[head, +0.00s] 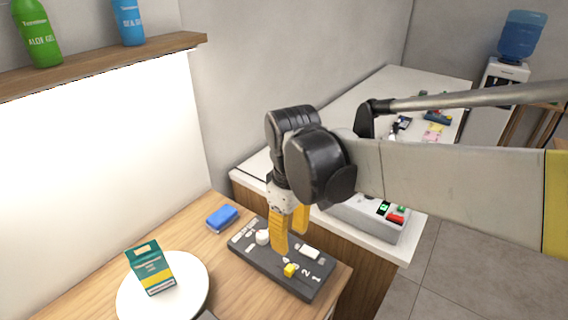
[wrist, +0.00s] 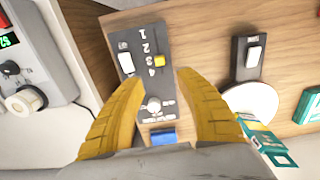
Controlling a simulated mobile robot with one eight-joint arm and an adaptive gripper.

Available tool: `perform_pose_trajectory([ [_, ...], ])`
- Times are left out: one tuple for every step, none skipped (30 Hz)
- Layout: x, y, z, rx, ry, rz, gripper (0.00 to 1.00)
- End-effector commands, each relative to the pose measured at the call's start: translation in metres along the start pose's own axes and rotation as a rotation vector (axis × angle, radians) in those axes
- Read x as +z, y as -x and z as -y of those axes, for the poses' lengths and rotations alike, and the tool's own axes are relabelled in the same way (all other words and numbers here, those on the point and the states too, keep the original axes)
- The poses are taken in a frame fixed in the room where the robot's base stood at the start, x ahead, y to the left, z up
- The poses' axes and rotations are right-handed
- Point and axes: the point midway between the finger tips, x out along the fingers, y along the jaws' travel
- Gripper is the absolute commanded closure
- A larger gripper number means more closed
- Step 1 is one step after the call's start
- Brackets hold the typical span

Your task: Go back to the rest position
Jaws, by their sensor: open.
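My gripper (head: 290,230) has yellow fingers pointing down above a dark grey control panel (head: 310,290) on the wooden counter. In the wrist view the two fingers (wrist: 180,95) stand apart with nothing between them. The panel (wrist: 125,28) carries the numbers 1 to 4, a yellow slider knob (head: 290,270), a white rocker switch (head: 309,252) and a round white knob (head: 262,237). The yellow knob also shows in the wrist view (wrist: 159,61), clear of the fingers. Whether a fingertip touches the panel cannot be told.
A blue block (head: 222,217) lies behind the panel. A green and yellow box (head: 151,268) stands on a round white plate (head: 195,270) at left. A grey device (head: 375,222) with a display sits on the white counter at right. A wooden shelf (head: 110,62) holds bottles.

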Motion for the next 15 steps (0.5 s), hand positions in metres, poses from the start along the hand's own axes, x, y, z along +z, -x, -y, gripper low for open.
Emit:
perform_pose_trajectory([
  [0.0, 0.0, 0.0, 0.0, 0.0, 0.0, 0.59],
  [0.001, 0.0, 0.0, 0.001, -0.002, -0.001, 0.59],
  [0.003, 0.001, -0.001, 0.003, -0.01, -0.006, 0.59],
  [0.005, 0.002, -0.002, 0.007, -0.021, -0.012, 0.59],
  [0.009, 0.003, -0.004, 0.012, -0.038, -0.021, 0.59],
  [0.016, 0.006, -0.006, 0.023, -0.069, -0.04, 0.59],
  [0.023, 0.008, -0.009, 0.033, -0.099, -0.057, 0.59],
  [0.031, 0.011, -0.011, 0.045, -0.136, -0.078, 0.59],
  [0.043, 0.014, -0.015, 0.063, -0.193, -0.112, 0.59],
  [0.053, 0.017, -0.018, 0.079, -0.24, -0.14, 0.59],
  [0.064, 0.019, -0.021, 0.095, -0.29, -0.17, 0.59],
  [0.078, 0.021, -0.025, 0.118, -0.359, -0.213, 0.59],
  [0.088, 0.022, -0.027, 0.134, -0.411, -0.246, 0.59],
  [0.098, 0.023, -0.029, 0.15, -0.461, -0.278, 0.59],
  [0.111, 0.023, -0.031, 0.171, -0.525, -0.32, 0.59],
])
